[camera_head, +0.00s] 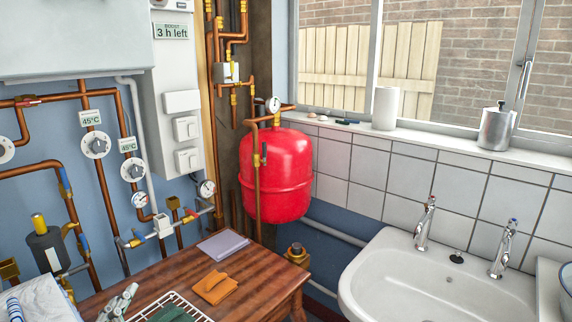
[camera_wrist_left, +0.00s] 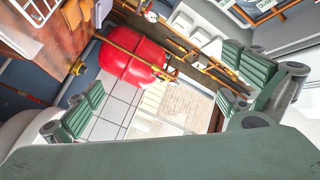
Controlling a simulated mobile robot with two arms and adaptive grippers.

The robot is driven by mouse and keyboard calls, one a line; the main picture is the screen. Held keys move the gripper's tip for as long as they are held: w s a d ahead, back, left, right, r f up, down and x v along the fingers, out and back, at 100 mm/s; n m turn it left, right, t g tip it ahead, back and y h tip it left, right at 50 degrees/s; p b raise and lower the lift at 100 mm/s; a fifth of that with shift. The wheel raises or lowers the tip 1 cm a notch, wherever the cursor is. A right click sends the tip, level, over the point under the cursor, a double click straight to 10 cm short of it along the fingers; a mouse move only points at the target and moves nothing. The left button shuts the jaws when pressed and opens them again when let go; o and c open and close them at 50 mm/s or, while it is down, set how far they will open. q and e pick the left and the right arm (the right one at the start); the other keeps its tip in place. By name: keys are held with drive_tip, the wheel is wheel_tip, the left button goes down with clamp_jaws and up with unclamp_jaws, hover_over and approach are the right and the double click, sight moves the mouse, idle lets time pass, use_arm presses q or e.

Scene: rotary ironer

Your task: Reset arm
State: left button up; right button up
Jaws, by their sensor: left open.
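My left gripper (camera_wrist_left: 165,95) fills much of the left wrist view, its two green ridged fingers spread wide apart. Nothing is between the fingers; beyond them show the red tank, the tiles and the window, in a tilted picture. In the head view a pale grey-green jointed part (camera_head: 118,303) shows at the bottom edge, over the wooden table (camera_head: 262,268) and left of the wire rack (camera_head: 192,303). It looks like part of my left gripper; the rest is cut off. My right gripper is in neither view.
An orange cloth (camera_head: 214,287) and a grey-purple pad (camera_head: 223,244) lie on the table. The red tank (camera_head: 277,172) and copper pipes (camera_head: 100,185) stand behind. A white sink (camera_head: 430,285) with two taps is at right. A metal canister (camera_head: 496,130) stands on the sill.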

use_arm(q)
drive_tip(key=s+f+n+g, duration=0.7)
drive_tip(key=s+f, duration=0.4)
drive_tip(key=f, duration=0.5)
drive_tip(key=s+d+f+g+h, duration=0.1)
drive_tip(key=s+d+f+g, duration=0.25)
drive_tip(key=s, duration=0.35)
drive_tip(key=s+d+f+g+h, duration=0.1)
drive_tip(key=s+d+f+g, duration=0.2)
drive_tip(key=s, duration=0.4)
wheel_tip(320, 180, down, 26)
drive_tip(key=s+f+g, duration=0.1)
drive_tip(key=g, duration=0.1)
drive_tip(key=s+a+f, duration=0.2)
drive_tip(key=s+f, duration=0.6)
drive_tip(key=s+a+f+g, duration=0.1)
drive_tip(key=s+a+f, duration=0.1)
drive_tip(key=s+f, duration=0.5)
drive_tip(key=shift+s+f, duration=0.35)
drive_tip(key=shift+s, duration=0.7)
drive_tip(key=shift+g, duration=0.25)
